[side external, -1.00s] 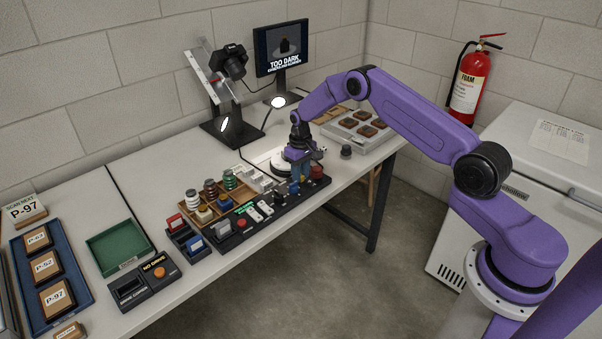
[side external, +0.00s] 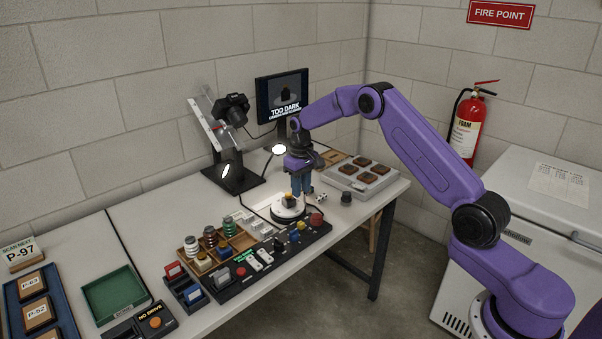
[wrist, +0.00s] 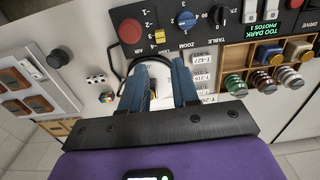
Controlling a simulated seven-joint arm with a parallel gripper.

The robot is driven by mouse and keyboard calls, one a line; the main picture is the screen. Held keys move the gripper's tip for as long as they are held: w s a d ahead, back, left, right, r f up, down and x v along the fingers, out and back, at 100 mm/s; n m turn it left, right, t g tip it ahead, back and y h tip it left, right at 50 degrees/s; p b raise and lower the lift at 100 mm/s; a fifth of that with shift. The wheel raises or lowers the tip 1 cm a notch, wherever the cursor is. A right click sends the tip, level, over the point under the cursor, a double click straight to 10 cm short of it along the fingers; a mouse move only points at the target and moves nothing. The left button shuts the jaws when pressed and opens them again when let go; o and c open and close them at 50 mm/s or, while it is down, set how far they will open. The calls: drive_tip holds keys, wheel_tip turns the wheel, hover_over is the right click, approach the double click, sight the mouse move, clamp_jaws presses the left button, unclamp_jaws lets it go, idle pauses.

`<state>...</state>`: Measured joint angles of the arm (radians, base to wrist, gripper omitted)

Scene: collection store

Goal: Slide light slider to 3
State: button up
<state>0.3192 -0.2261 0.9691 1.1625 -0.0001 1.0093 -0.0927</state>
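The light slider shows as a small yellow knob (wrist: 160,37) beside a scale marked 1 to 4 in the wrist view. The knob sits at the 4 end of the scale; whether it is exactly on 4 is hard to tell. In the side view it is a small yellow spot (side external: 301,226) on the black control panel (side external: 262,277). My gripper (wrist: 164,68) points down with its two blue fingers apart and nothing held between them. In the side view my gripper (side external: 301,193) hovers above the table, behind the panel and apart from the slider.
A red button (wrist: 130,31) and a blue zoom knob (wrist: 185,20) flank the slider. A white turntable (side external: 288,213) stands close behind the panel. The monitor (side external: 283,98) reads TOO DARK. A wooden rack (side external: 205,266) with spools lies left of the turntable.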

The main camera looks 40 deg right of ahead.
wheel_tip(320, 180, up, 5)
drive_tip(key=shift+f, duration=0.1)
idle(0.4)
drive_tip(key=s+a+r+n, duration=0.3)
drive_tip(key=s+a+r, duration=0.1)
drive_tip(key=s+a, duration=0.5)
drive_tip(key=s+a+r+n, duration=0.3)
drive_tip(key=s+a+r, duration=0.1)
drive_tip(key=s+a, duration=0.5)
drive_tip(key=s+d+n, duration=0.2)
drive_tip(key=s+n, duration=0.1)
drive_tip(key=s, duration=1.1)
drive_tip(key=s+d+n, duration=0.2)
drive_tip(key=s+n, duration=0.1)
drive_tip(key=s, duration=1.1)
drive_tip(key=shift+n, duration=0.3)
